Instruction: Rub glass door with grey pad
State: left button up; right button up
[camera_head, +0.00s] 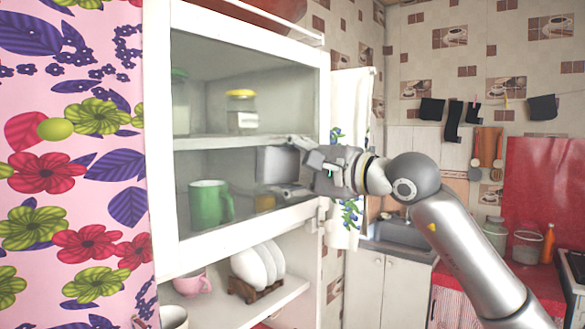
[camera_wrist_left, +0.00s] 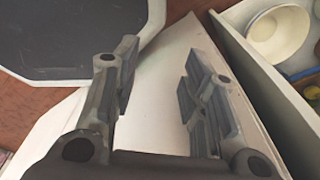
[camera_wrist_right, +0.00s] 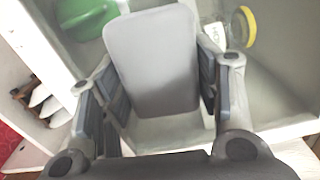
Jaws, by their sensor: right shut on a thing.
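The glass door (camera_head: 240,78) closes the upper part of a white cabinet, in a white frame. My right gripper (camera_head: 290,168) is at the right side of the pane and is shut on the grey pad (camera_head: 275,165). In the right wrist view the grey pad (camera_wrist_right: 155,62) stands between the fingers, its broad face to the camera. The pad is close to the glass; I cannot tell whether it touches. My left gripper (camera_wrist_left: 155,85) shows only in the left wrist view, open and with nothing between its fingers.
Behind the glass are a green mug (camera_head: 207,203) and a yellow-lidded jar (camera_head: 241,112). Below are white plates (camera_head: 258,265) in a rack and a pink cup (camera_head: 192,284). A flowered curtain (camera_head: 70,160) hangs at left. The left wrist view shows an open drawer with bowls (camera_wrist_left: 278,35).

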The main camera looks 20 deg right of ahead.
aim_at(241, 170)
jog(key=shift+s+a+b, duration=0.45)
jog(key=shift+s+a, duration=0.3)
jog(key=shift+a, duration=0.4)
jog(key=shift+s+a+b, duration=0.5)
jog(key=shift+s+a, duration=0.2)
jog(key=shift+a, duration=0.4)
jog(key=shift+s+a+b, duration=0.45)
jog(key=shift+s+a, duration=0.3)
jog(key=shift+a, duration=0.4)
jog(key=shift+d, duration=0.1)
jog(key=shift+s+d+f+b, duration=0.1)
jog(key=shift+s+d+b, duration=0.25)
jog(key=shift+s, duration=0.2)
jog(key=shift+b+v, duration=0.75)
jog(key=shift+v, duration=1.55)
jog(key=shift+s+d, duration=0.1)
jog(key=shift+b+v, duration=0.5)
jog(key=shift+v, duration=0.9)
